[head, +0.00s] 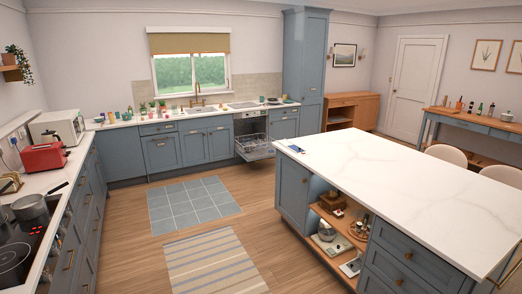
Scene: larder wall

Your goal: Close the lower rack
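The dishwasher (250,124) is built into the back run of blue cabinets, right of the sink. Its front is open. A wire rack (255,147) stands out from it low down, over the floor; it looks like the lower rack. I cannot make out whether it holds anything. The inside above the rack is dark and small in the head view. Neither of my grippers shows in this view.
A large white-topped island (400,185) fills the right side, with open shelves (335,225) facing the floor. A tiled blue mat (192,205) and a striped rug (213,262) lie on the wooden floor. Bare floor runs between island and rack.

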